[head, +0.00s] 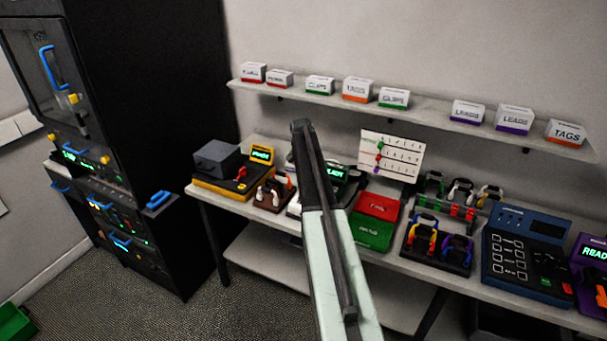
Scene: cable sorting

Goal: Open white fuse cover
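My arm rises from the bottom of the head view across the middle of the bench, and its dark upper end stands in front of the wall. My gripper cannot be made out; the arm may hide it. Behind the arm stands a device with a small green-lit display (340,172) and pale white edges, mostly covered by the arm. I cannot tell whether its white part is the fuse cover, or whether that cover is open or shut. No other clear white fuse cover shows.
The bench (400,263) holds a yellow-based grey box (216,159), red and green bins (374,231), connector racks (437,243) and a blue keypad unit (526,250). A shelf (430,113) with labelled boxes runs above. A black cabinet (160,110) stands left; carpeted floor (180,315) lies before it.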

